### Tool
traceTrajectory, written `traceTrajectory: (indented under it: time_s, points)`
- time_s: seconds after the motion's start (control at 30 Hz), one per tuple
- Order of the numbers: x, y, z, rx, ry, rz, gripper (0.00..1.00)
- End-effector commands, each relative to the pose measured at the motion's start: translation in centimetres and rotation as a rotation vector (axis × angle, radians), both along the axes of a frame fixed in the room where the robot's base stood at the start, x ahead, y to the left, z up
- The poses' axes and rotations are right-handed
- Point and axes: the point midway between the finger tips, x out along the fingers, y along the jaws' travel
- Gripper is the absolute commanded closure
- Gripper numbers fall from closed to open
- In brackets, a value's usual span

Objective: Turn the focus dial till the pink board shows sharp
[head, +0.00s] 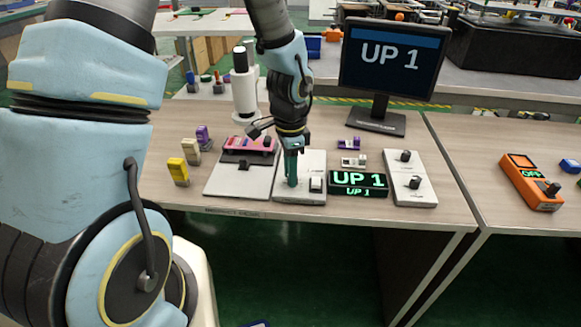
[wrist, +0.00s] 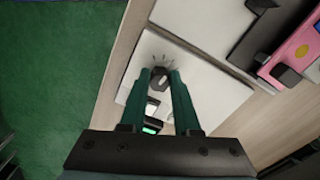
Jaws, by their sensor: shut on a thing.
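My gripper (head: 291,183) points down at a white panel (head: 311,163) near the table's front edge. In the wrist view its green fingers (wrist: 160,78) stand on either side of a black dial (wrist: 157,82) with tick marks around it, and they are shut on it. The dial is hidden behind the fingers in the head view. The pink board (head: 250,145) lies on the grey stand left of the panel; it also shows at the right of the wrist view (wrist: 302,48).
A black display box (head: 358,183), also reading "UP 1", stands right of the panel. Beyond it is a white plate (head: 412,178) with two black knobs. Yellow, cream and purple blocks (head: 178,171) stand at left. An orange meter (head: 531,182) reads "OFF" on the right table.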

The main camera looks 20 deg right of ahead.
Motion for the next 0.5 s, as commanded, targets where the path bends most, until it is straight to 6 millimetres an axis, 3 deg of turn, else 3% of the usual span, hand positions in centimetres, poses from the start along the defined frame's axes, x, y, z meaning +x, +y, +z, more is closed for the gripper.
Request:
traceTrajectory:
  time_s: [0.5]
  points:
    - [0.24,-0.11,0.25,-0.001,0.000,-0.449,1.00]
